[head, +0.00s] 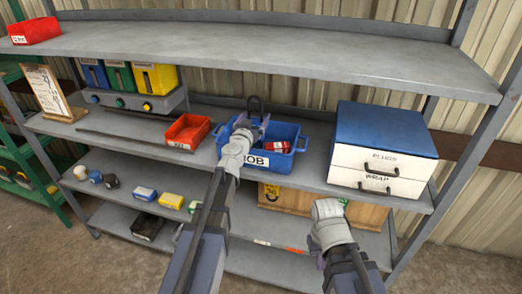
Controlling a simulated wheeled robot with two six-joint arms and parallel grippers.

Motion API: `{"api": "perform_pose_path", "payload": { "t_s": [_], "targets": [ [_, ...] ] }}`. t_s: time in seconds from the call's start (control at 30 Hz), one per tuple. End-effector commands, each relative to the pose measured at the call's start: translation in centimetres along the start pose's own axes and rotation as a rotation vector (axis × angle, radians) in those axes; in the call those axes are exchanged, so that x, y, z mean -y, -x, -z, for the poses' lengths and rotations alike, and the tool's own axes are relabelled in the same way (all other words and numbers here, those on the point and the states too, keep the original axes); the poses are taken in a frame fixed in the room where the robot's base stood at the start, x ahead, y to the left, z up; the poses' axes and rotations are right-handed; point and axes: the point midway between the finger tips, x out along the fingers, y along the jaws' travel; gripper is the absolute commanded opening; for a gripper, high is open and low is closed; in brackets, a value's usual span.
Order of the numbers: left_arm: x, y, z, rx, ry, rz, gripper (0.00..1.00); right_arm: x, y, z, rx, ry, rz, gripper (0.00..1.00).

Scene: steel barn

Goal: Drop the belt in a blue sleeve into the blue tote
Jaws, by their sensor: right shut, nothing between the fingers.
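The blue tote (300,155) stands on the middle shelf with a white label reading "JOB" on its front. My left gripper (253,122) is over the left part of the tote. A dark upright loop, which looks like the belt (254,103), shows at its fingertips and rises above the tote's back rim. The fingers seem shut on it; its blue sleeve is hard to tell from the tote and the fingers. My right gripper (321,262) is low in front of the shelves, shut and empty, mostly hidden by its own wrist.
A red-and-white item (277,147) lies in the tote. A red bin (187,132) stands to the left. A white drawer box with a blue top (383,145) stands to the right. A wooden crate (366,215) is below, behind my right wrist.

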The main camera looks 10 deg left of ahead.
Motion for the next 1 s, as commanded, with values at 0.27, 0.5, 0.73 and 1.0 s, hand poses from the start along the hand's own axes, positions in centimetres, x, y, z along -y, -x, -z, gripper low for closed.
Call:
{"api": "perform_pose_path", "payload": {
  "t_s": [0.27, 0.5, 0.73, 1.0],
  "targets": [
    [0.0, 0.0, 0.0, 0.000, 0.000, 0.000, 1.00, 0.0, 0.0, 0.0, 0.000, 0.000, 0.000, 0.00],
    [0.0, 1.4, 0.0, 0.000, 0.000, 0.000, 1.00, 0.0, 0.0, 0.0, 0.000, 0.000, 0.000, 0.00],
    [0.0, 5.0, 0.0, 0.000, 0.000, 0.001, 1.00, 0.0, 0.0, 0.0, 0.000, 0.000, 0.000, 0.00],
    [0.0, 7.9, 0.0, 0.000, 0.000, 0.000, 1.00, 0.0, 0.0, 0.0, 0.000, 0.000, 0.000, 0.00]
  ]
}}
